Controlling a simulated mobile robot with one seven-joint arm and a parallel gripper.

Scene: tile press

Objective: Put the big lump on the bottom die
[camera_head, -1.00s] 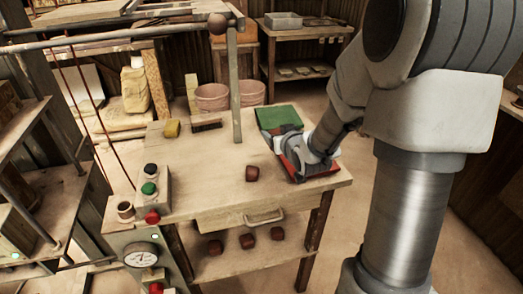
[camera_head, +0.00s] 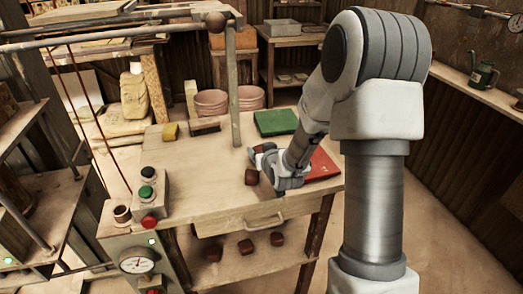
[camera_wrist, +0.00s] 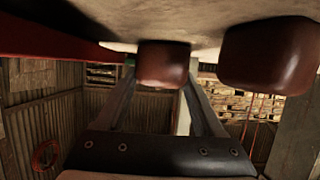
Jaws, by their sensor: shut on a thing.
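My gripper (camera_head: 270,164) is low over the worktable (camera_head: 215,178), beside the red flat block. In the wrist view its fingers (camera_wrist: 160,100) are closed around a reddish-brown lump (camera_wrist: 163,62). In the head view a bit of this lump (camera_head: 263,148) shows at the gripper's tip. A second, similar lump (camera_head: 252,177) lies on the table just left of the gripper; it is the larger one in the wrist view (camera_wrist: 270,55), but it may only be nearer. I cannot tell which lump is bigger. I cannot pick out the bottom die.
A red flat block (camera_head: 322,166) and a green one (camera_head: 276,122) lie on the table. A vertical post (camera_head: 235,95) stands behind. A button box (camera_head: 147,190) is at the table's left. Several lumps lie on the shelf below, including one lump (camera_head: 246,247). A press frame is at far left.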

